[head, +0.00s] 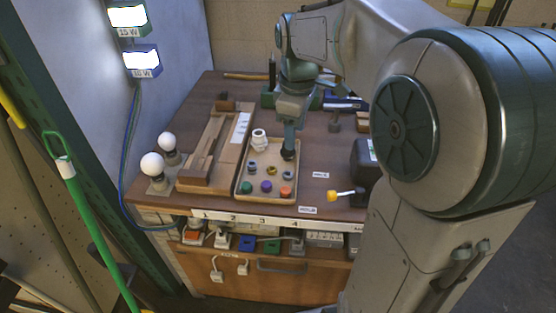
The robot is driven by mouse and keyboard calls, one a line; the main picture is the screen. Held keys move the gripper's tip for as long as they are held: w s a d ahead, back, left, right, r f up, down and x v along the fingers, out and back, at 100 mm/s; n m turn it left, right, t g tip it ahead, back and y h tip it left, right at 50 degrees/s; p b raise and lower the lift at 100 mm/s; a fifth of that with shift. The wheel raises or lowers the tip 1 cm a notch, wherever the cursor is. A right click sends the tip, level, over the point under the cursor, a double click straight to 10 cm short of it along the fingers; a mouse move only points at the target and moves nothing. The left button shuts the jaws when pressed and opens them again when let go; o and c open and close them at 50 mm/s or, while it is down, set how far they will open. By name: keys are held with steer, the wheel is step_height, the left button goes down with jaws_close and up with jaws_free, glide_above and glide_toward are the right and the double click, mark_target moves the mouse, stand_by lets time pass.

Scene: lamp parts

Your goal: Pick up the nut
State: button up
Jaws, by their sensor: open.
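A shallow beige tray (240,185) lies on the brown workbench. It holds several small parts. Ring-like parts sit in its middle: a blue-grey one (253,168), a yellow one (272,170) and a grey-blue one (287,175). Nearer the front edge are a green part (247,187), a purple part (266,186) and an orange part (285,191). A white stepped part (259,139) stands at the back of the tray. Which one is the nut I cannot tell at this size. My gripper (288,155) points down over the tray's right side, open, its fingers small and dark.
A wooden fixture (215,150) lies left of the tray, with two white bulbs (153,164) (168,142) beyond it. A dark box (363,165) and a yellow-tipped tool (334,196) are at the right. Bare bench shows right of the tray.

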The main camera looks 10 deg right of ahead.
steer(key=w+f+n+b, duration=0.2)
steer(key=w+f, duration=0.1)
steer(key=f, duration=0.1)
steer(key=b, duration=0.1)
glide_above(288, 170)
steer(key=s, duration=0.2)
steer(key=shift+g, duration=0.3)
step_height(288, 170, down, 8)
steer(key=shift+s+r, duration=0.1)
steer(key=shift+s, duration=0.05)
steer(key=shift+w+a+f+b, duration=0.1)
steer(key=shift+w+f+b, duration=0.1)
steer(key=shift+f, duration=0.7)
steer(key=shift+w+a+f+b, duration=0.1)
steer(key=shift+f+b, duration=0.05)
steer(key=shift+f, duration=0.8)
steer(key=shift+w+f+b, duration=0.15)
steer(key=shift+f+b, duration=0.05)
steer(key=shift+f, duration=0.7)
steer(key=c, duration=1.1)
